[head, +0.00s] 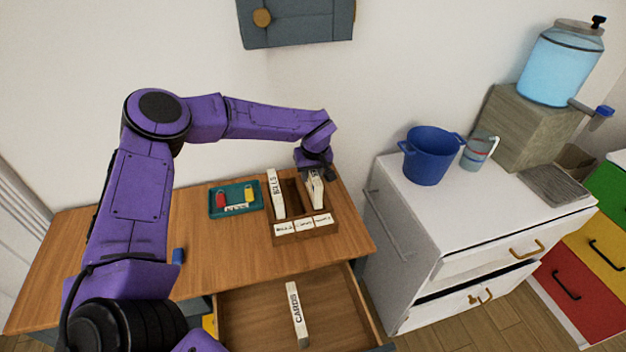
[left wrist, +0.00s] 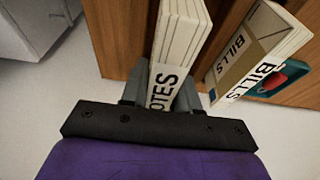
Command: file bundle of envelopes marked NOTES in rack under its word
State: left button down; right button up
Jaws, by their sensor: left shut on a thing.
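The wooden rack (head: 333,228) stands on the desk's right part, with three small word labels on its front, too small to read surely. The white NOTES bundle (head: 316,191) is upright at the rack's right compartment; I cannot tell if its lower end rests on the bottom. My left gripper (head: 315,174) is shut on its top. The left wrist view shows the NOTES bundle (left wrist: 178,45) between the jaws, its word partly hidden. A BILLS bundle (head: 276,195) stands in the left compartment and shows in the left wrist view (left wrist: 255,55). The middle compartment looks empty. My right gripper is out of view.
A CARDS bundle (head: 297,313) lies in the open drawer (head: 255,320) below the desk. A teal tray (head: 235,211) with red and yellow items sits left of the rack. A white cabinet (head: 440,215) with a blue pot (head: 428,160) stands to the right. The desk's left part is mostly clear.

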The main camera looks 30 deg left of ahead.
pick_arm(q)
jog(key=shift+w+f, duration=0.25)
jog(key=shift+f, duration=0.1)
notch_tip(320, 180, down, 3)
jog(key=shift+r+p, duration=0.15)
jog(key=shift+p, duration=0.15)
jog(key=shift+w+f, duration=0.1)
jog(key=shift+f, duration=0.2)
jog(key=c, duration=0.8)
grip_release()
jog(key=shift+f, duration=0.1)
jog(key=shift+c, duration=0.2)
jog(key=b+v, duration=0.1)
jog(key=v, duration=1.1)
jog(key=shift+d+b, duration=0.1)
jog(key=shift+b, duration=0.2)
